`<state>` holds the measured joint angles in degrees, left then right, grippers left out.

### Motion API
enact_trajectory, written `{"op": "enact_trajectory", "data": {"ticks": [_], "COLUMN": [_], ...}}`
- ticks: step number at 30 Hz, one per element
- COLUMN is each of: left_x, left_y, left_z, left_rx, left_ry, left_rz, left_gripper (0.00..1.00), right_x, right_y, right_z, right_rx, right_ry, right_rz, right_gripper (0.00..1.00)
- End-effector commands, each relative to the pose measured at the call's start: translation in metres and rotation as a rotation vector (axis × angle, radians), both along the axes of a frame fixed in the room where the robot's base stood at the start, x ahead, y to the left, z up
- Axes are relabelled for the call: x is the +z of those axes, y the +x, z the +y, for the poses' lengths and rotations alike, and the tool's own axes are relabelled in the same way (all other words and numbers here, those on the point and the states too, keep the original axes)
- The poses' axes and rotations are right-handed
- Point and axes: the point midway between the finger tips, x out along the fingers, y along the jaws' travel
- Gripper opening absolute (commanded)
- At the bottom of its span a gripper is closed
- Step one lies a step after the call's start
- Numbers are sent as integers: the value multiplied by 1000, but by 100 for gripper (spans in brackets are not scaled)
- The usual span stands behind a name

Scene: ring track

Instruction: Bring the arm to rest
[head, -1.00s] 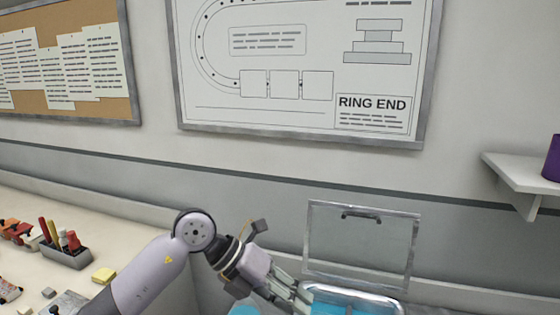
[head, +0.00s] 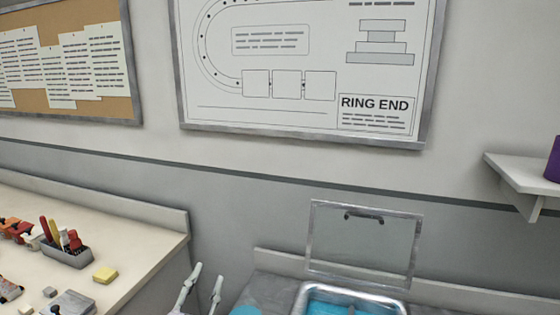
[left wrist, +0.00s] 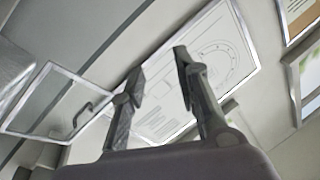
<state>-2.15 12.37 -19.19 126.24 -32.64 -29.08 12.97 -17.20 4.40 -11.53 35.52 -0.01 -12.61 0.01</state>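My left gripper (head: 207,273) shows at the bottom of the head view, left of the middle. Its two pale fingers point up with a gap between them. In the left wrist view the fingers (left wrist: 157,62) are apart and hold nothing. Most of the left arm is below the head view's edge. My right gripper is not in view.
A metal basin (head: 300,304) with blue inside stands right of the gripper, its clear lid (head: 360,245) raised. A workbench (head: 150,228) at left bears a tool holder (head: 68,256) and a yellow block (head: 105,275). A shelf (head: 520,172) juts out at right.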

Motion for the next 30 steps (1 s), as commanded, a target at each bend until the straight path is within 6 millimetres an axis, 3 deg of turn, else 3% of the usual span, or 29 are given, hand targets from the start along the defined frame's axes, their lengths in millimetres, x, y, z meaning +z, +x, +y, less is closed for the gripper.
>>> {"op": "enact_trajectory", "data": {"ticks": [1, 3, 6, 9, 15, 22, 30], "left_x": [-35, -81, -140, -184, -232, -257, -328], "left_y": [-12, -33, -75, -121, -198, -278, -264], "left_z": [17, 35, 53, 61, 63, 59, 56], "left_rx": [55, 120, 187, 223, 243, 230, 233], "left_ry": [-42, -87, -134, -161, -187, -197, -188], "left_rz": [137, 324, 583, 802, 1117, 1399, 1435], "left_gripper": [29, 29, 29, 29, 29, 29, 29], "right_x": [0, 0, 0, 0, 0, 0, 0], "right_y": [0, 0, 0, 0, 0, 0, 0], "right_z": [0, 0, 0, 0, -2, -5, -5], "right_rx": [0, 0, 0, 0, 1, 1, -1], "right_ry": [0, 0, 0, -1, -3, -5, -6], "right_rz": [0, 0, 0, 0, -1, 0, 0], "right_gripper": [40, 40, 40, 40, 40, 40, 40]}}
